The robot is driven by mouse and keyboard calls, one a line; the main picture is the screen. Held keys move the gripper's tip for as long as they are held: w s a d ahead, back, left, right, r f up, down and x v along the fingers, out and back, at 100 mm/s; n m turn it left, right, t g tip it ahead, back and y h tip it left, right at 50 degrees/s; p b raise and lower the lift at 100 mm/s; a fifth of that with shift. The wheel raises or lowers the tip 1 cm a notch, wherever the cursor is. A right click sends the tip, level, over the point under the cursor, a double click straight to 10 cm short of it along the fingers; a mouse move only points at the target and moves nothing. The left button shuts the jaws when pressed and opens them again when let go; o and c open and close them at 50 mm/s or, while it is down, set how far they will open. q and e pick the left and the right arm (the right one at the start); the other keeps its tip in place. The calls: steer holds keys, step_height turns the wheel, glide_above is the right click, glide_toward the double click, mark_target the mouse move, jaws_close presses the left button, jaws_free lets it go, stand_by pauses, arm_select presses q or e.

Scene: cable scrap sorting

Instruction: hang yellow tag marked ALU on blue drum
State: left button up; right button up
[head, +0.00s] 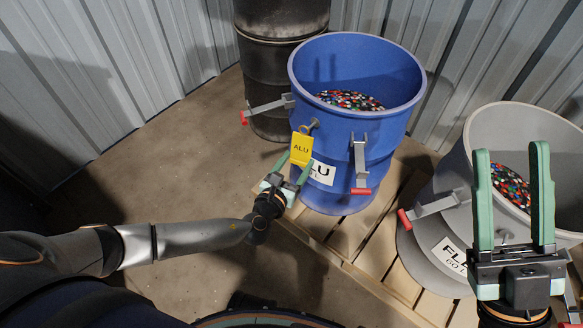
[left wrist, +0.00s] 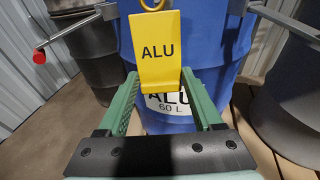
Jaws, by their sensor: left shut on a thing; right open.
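The yellow tag (head: 301,149) marked ALU is upright at the front of the blue drum (head: 355,130). My left gripper (head: 294,166) is shut on the tag's lower part. In the left wrist view the tag (left wrist: 158,48) faces me between the green fingers, with a brass-coloured ring at its top edge. A small hook or peg (head: 313,125) on the drum is right by the tag's top; I cannot tell whether the ring is over it. The drum's ALU label (left wrist: 178,103) is partly hidden behind the tag. My right gripper (head: 511,160) is open and empty, in front of the grey drum.
The grey drum (head: 445,250) stands right of the blue one, on a wooden pallet (head: 345,248). A black drum (head: 262,75) stands behind left. Red-tipped clamp levers (head: 361,170) stick out from the blue drum. The floor at left is clear.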

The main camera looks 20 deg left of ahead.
mark_target(302, 160)
arm_select(q)
steer(key=shift+w+d+b, duration=0.2)
steer(key=shift+w, duration=0.3)
steer(key=shift+w+d+b, duration=0.15)
steer(key=shift+w+b, duration=0.05)
steer(key=shift+w, duration=0.3)
steer(key=shift+w+d+f+b, duration=0.2)
steer(key=shift+w+f+b, duration=0.2)
steer(key=shift+w+f, duration=0.15)
steer(key=o, duration=1.4)
steer(key=shift+c, duration=0.2)
